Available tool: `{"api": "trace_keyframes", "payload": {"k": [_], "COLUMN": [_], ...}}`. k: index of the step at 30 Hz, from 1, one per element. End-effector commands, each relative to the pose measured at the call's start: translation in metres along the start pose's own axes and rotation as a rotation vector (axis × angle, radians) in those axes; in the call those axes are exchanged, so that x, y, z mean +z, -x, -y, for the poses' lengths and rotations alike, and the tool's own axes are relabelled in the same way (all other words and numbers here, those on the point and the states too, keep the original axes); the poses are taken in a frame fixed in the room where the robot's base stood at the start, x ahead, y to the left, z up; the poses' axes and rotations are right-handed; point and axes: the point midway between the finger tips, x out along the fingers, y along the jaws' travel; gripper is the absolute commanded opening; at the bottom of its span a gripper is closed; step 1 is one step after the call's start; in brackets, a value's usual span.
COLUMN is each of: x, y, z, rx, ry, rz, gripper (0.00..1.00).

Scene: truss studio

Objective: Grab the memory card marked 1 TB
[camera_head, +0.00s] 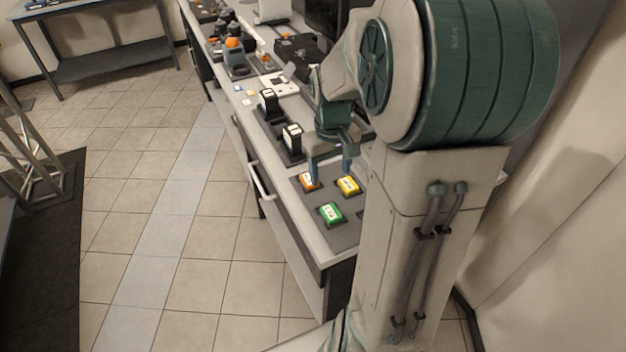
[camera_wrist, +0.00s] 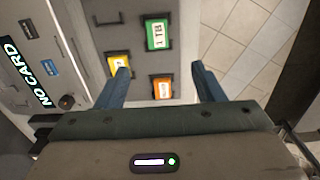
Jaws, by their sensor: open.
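The green card marked 1 TB (camera_wrist: 158,34) lies in a slot of the dark tray, beyond my fingertips in the wrist view. In the head view the green card (camera_head: 330,213) is nearest the counter's front end. An orange card (camera_wrist: 162,88) lies between my fingers in the wrist view, and a yellow card (camera_wrist: 118,64) is partly hidden by the left finger. In the head view the orange card (camera_head: 309,182) and yellow card (camera_head: 348,186) lie behind the green one. My gripper (camera_head: 331,170) is open and empty, pointing down over the tray; its spread fingers (camera_wrist: 160,69) also show in the wrist view.
A device with a NO CARD display (camera_wrist: 28,72) stands at the left of the wrist view. Two dark upright holders (camera_head: 292,138) with white labels stand farther along the counter, with more gear behind. The tiled floor left of the counter is clear.

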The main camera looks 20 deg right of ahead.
Motion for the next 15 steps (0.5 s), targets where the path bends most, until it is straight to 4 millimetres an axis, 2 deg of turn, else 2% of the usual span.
{"api": "trace_keyframes", "payload": {"k": [3,7,15], "x": [-0.006,-0.007,-0.006], "y": [-0.005,-0.018,-0.071], "z": [-0.011,-0.013,-0.011], "rx": [-0.019,-0.025,-0.026], "ry": [-0.001,0.000,0.001], "rz": [0.010,0.014,0.014], "gripper": [0.62,0.62,0.62]}}
